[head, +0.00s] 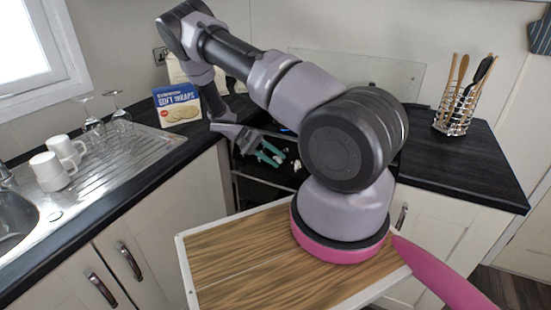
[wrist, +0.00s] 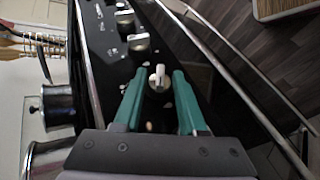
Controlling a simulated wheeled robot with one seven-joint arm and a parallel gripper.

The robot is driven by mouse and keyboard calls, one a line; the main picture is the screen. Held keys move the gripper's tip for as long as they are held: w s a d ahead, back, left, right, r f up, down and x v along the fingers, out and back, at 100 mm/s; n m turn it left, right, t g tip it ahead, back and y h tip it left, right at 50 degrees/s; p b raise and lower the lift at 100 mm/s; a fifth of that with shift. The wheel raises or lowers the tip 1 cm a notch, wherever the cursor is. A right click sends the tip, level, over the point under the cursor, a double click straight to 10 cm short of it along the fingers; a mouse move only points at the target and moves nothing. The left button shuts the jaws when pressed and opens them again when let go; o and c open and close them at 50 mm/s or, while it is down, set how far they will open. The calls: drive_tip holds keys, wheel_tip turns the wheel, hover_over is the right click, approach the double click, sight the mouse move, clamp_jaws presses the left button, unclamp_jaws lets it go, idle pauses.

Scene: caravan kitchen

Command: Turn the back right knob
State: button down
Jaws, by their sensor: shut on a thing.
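The cooker's dark front panel (wrist: 108,50) carries a row of pale knobs in the wrist view. One knob (wrist: 158,77) sits between the teal fingertips of my gripper (wrist: 159,80), which is shut on it. Another knob (wrist: 138,42) is further up the row, with more beyond it. I cannot tell from the labels which one is the back right knob. In the head view my gripper (head: 271,153) is at the cooker front, and the knobs there (head: 297,165) are small and partly hidden. My arm hides most of the hob.
A metal rail (wrist: 235,80) runs along the cooker front. A utensil rack (head: 455,118) stands on the right worktop (head: 455,165). A box of wraps (head: 178,104), white mugs (head: 50,170) and glasses (head: 117,112) stand on the left. Floor (wrist: 220,30) shows in front of the cooker.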

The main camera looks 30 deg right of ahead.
drive_tip(key=shift+n+h, duration=0.3)
drive_tip(key=shift+h, duration=0.2)
drive_tip(key=shift+c, duration=2.4)
unclamp_jaws()
drive_tip(key=v, duration=1)
drive_tip(key=shift+w+a, duration=0.25)
drive_tip(key=shift+w, duration=0.1)
